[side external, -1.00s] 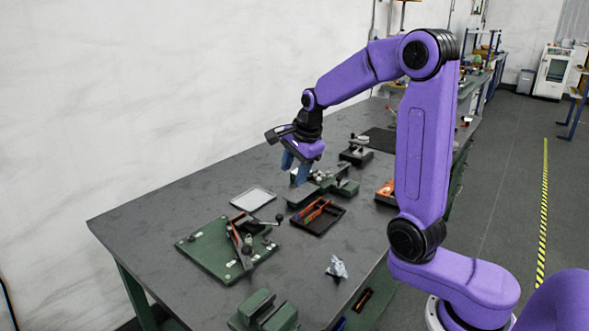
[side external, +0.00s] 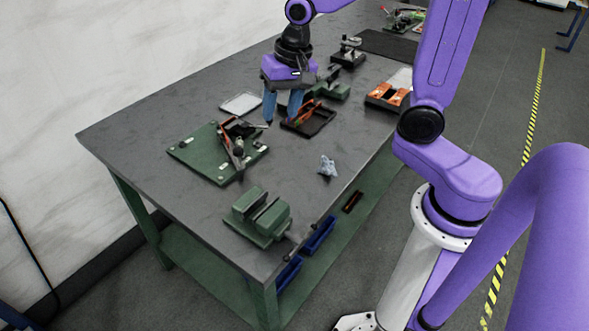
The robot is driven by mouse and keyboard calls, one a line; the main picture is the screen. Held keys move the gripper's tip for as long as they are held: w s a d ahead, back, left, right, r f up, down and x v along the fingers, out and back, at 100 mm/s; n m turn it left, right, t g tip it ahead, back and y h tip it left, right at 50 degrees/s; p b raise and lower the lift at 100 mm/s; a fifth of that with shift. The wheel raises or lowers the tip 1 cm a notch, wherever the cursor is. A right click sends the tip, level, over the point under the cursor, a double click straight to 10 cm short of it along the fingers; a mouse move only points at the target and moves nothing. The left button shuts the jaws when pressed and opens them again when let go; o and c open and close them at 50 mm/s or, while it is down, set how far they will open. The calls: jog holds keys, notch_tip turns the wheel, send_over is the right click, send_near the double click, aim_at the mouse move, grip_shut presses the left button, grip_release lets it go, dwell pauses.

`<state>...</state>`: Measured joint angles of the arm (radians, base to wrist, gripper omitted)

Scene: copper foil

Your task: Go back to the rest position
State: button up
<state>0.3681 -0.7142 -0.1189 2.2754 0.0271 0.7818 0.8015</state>
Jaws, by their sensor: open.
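My gripper (side external: 281,120) points down with its two blue fingers apart and nothing between them. It hangs above the dark grey table (side external: 160,115), between the green board and the black tray. The green board (side external: 194,157) carries a clamp with a red and black handle (side external: 233,148). The black tray (side external: 322,121) holds orange-red tools and is partly hidden behind my right finger. No copper foil can be made out for sure. A small crumpled silvery-blue piece (side external: 327,166) lies on the table to the right.
A green vise (side external: 259,216) stands at the near corner. A light flat plate (side external: 240,103) lies behind the green board. An orange and black fixture (side external: 387,97) sits at the right edge, and a clamp stand (side external: 349,52) at the back. The table's front left is clear.

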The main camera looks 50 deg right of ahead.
jog(key=s+f+n+g, duration=0.2)
jog(key=s+n, duration=1.6)
jog(key=s, duration=0.3)
jog(key=shift+s+a+h, duration=0.25)
jog(key=shift+a+h, duration=0.05)
